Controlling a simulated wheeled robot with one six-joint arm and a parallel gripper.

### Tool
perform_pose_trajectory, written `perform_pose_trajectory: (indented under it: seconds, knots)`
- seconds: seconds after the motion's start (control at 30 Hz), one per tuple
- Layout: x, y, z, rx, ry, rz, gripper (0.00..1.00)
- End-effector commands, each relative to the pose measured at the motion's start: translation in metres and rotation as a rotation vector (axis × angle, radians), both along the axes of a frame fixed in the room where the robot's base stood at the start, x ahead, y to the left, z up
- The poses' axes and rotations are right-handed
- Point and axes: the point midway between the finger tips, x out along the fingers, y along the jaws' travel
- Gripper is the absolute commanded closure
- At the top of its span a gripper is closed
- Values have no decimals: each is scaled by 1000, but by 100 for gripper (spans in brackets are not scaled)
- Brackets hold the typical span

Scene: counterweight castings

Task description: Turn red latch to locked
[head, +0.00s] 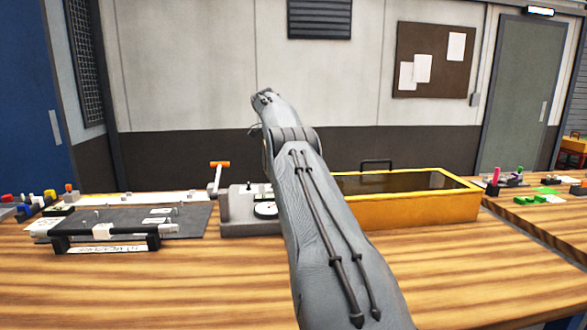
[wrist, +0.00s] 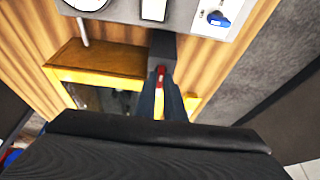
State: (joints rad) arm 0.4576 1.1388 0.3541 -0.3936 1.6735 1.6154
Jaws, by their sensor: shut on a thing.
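The red latch (wrist: 160,76) shows in the wrist view as a small red piece between the fingertips of my gripper (wrist: 161,86). The gripper is shut on it. The fingers cover most of the latch, so its angle and any locked mark cannot be told. The latch sits beside a dark block (wrist: 162,48), at the yellow-framed box (wrist: 95,75). In the head view the yellow box (head: 410,209) stands on the bench right of my arm. My arm hides the gripper and the latch there.
A grey dial fixture (head: 237,227) stands left of my arm; its panel (wrist: 183,14) with a blue knob (wrist: 218,19) tops the wrist view. A dark plate with a black bar (head: 110,235) lies farther left. The front of the wooden bench (head: 150,290) is clear.

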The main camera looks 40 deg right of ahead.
Motion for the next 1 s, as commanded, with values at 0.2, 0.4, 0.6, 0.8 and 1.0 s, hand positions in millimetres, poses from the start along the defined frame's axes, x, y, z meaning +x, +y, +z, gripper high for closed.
perform_pose_trajectory:
  seconds: [0.2, 0.4, 0.6, 0.8, 1.0]
  knots:
    - [1, 0, 0, 0, -1, -10, 100]
    - [0, 0, 0, 1, -1, -12, 100]
    - [0, 0, 0, 1, -1, -12, 84]
    - [0, 0, 0, 0, 0, -12, 72]
    - [0, 1, 1, 0, 0, -11, 72]
